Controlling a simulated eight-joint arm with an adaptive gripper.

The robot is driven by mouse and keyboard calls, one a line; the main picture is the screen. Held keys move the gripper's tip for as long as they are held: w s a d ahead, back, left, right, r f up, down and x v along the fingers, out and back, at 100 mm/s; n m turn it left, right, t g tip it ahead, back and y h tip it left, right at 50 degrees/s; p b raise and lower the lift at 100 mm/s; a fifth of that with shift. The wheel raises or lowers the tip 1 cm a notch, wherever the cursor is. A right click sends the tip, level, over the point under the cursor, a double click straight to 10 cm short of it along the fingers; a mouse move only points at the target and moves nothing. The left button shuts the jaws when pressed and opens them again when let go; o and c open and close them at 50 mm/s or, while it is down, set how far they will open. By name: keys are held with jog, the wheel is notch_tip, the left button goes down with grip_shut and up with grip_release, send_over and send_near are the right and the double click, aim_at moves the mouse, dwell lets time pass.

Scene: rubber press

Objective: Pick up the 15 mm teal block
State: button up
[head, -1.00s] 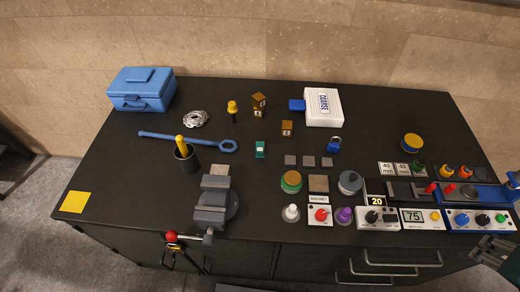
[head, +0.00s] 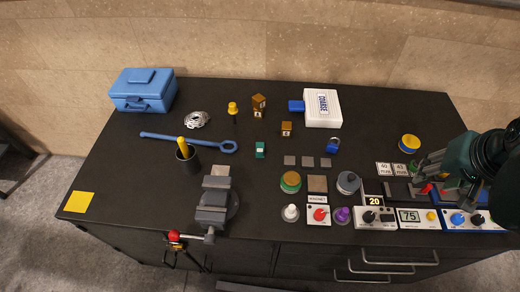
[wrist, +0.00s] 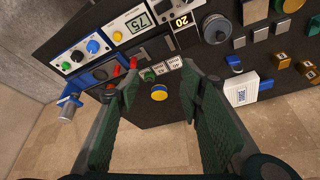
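The teal block (head: 260,150) stands on the black bench near its middle, with a pale label on its front. It is apart from the things around it. My gripper (head: 428,176) is at the right end of the bench in the head view, far right of the teal block. In the wrist view my gripper (wrist: 160,110) has its two green fingers wide apart with nothing between them.
A blue wrench (head: 188,141) and a black cup (head: 188,160) lie left of the block. A brown cube (head: 286,129) and grey plates (head: 308,161) are to its right. A vise (head: 215,202) stands in front. A white box (head: 322,108) is behind right.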

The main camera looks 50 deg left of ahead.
jog(key=w+a+f+n+g+p, duration=0.1)
jog(key=a+f+n, duration=0.1)
jog(key=a, duration=1.1)
jog(key=n+g+h+p, duration=0.2)
jog(key=n+g+p, duration=0.1)
jog(key=n, duration=0.1)
send_over(260, 149)
notch_tip(260, 149, down, 15)
jog(key=shift+w+f, duration=0.1)
jog(key=shift+w, duration=0.05)
jog(key=shift+s+a+f, duration=0.1)
jog(key=shift+s, duration=0.1)
jog(key=shift+f, duration=0.1)
jog(key=shift+f, duration=1.2)
jog(key=shift+f, duration=0.15)
